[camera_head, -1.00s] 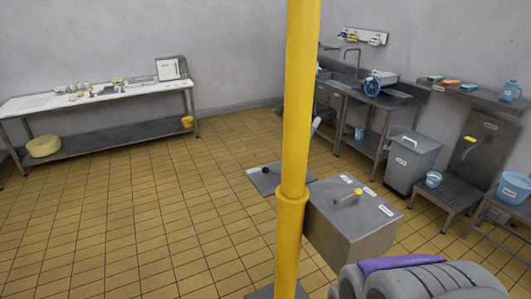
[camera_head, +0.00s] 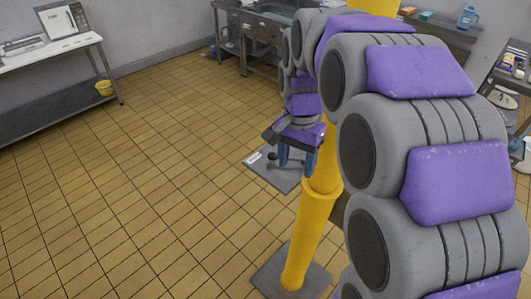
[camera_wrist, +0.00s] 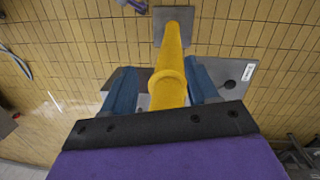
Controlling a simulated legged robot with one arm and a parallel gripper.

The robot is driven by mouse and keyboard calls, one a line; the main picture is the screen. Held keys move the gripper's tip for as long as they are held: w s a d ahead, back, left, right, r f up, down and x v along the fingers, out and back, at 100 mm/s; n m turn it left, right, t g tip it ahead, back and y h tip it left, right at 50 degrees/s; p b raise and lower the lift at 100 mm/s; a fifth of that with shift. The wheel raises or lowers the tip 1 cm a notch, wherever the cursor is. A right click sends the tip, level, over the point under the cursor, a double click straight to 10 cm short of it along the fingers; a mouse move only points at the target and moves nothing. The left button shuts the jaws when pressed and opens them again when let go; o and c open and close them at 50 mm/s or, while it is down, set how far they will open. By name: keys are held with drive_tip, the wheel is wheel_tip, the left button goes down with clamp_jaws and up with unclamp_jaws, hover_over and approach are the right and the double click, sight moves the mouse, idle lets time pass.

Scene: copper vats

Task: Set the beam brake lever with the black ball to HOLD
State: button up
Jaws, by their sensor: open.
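A grey plate (camera_head: 268,171) with a white label (camera_head: 254,158) juts out beside the yellow post (camera_head: 307,240). In the wrist view, the black ball (camera_wrist: 229,84) of the lever shows on the plate (camera_wrist: 215,70), near a label (camera_wrist: 249,72) too small to read. My gripper (camera_head: 297,165) hangs over the plate in the head view and partly hides it. In the wrist view, my gripper (camera_wrist: 162,85) is open, its blue fingers on either side of the post in the picture. The ball lies right of the right finger, outside the jaws. The lever's setting is unclear.
The yellow post stands close to my arm on a square base (camera_head: 265,280). My arm hides much of the right side. A white-topped bench (camera_head: 60,45) with a yellow bucket (camera_head: 104,88) stands left, and steel sinks (camera_head: 265,30) stand behind. The tiled floor left is clear.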

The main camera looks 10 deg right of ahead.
drive_tip(key=w+d+m, duration=0.5)
drive_tip(key=w, duration=0.8)
drive_tip(key=m, duration=0.8)
hover_over(271, 154)
wheel_tip(271, 154, down, 12)
drive_tip(key=shift+t, duration=0.4)
drive_tip(key=d+f, duration=0.1)
drive_tip(key=f, duration=0.1)
drive_tip(key=d+f+b, duration=0.1)
drive_tip(key=f, duration=0.2)
drive_tip(key=d+f, duration=0.1)
drive_tip(key=f, duration=0.2)
drive_tip(key=shift+w+f+b, duration=0.1)
drive_tip(key=shift+f+b, duration=0.15)
drive_tip(key=shift+b, duration=0.1)
drive_tip(key=a+f, duration=0.2)
drive_tip(key=f, duration=0.1)
drive_tip(key=a+f, duration=0.1)
drive_tip(key=f, duration=0.1)
drive_tip(key=shift+a+b, duration=0.2)
drive_tip(key=shift+b, duration=0.15)
drive_tip(key=shift+d+f, duration=0.15)
drive_tip(key=shift+d, duration=1.25)
drive_tip(key=shift+c, duration=0.7)
drive_tip(key=shift+a, duration=1.15)
drive_tip(key=c, duration=0.6)
drive_tip(key=shift+c, duration=0.8)
drive_tip(key=shift+d, duration=0.5)
clamp_jaws()
